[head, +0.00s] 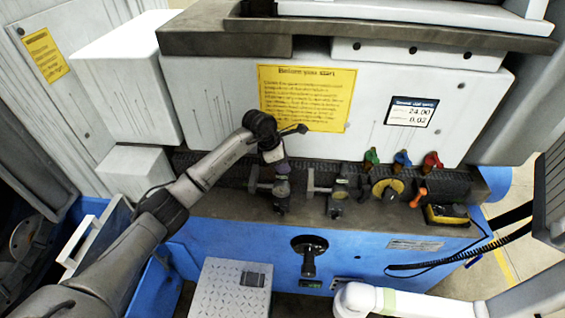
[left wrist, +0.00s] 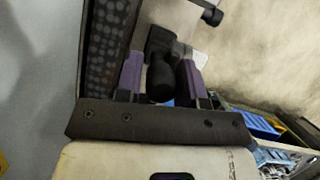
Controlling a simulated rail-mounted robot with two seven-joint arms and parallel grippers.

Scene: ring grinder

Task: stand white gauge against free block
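My left gripper (head: 277,168) is over the dark machine ledge, pointing down. In the left wrist view its purple-padded fingers (left wrist: 161,80) stand close on both sides of a dark, round-ended body (left wrist: 160,78), which fills the gap. A pale part behind it fits the white gauge. In the head view a dark upright piece (head: 283,193) shows below the gripper; its face cannot be made out. My right gripper is out of view.
A yellow dial with a black knob (head: 387,190) and green, blue and red-handled items (head: 402,159) occupy the ledge's right part. A yellow-black device (head: 447,214) sits at its right end. The machine wall with a yellow notice (head: 305,97) rises behind.

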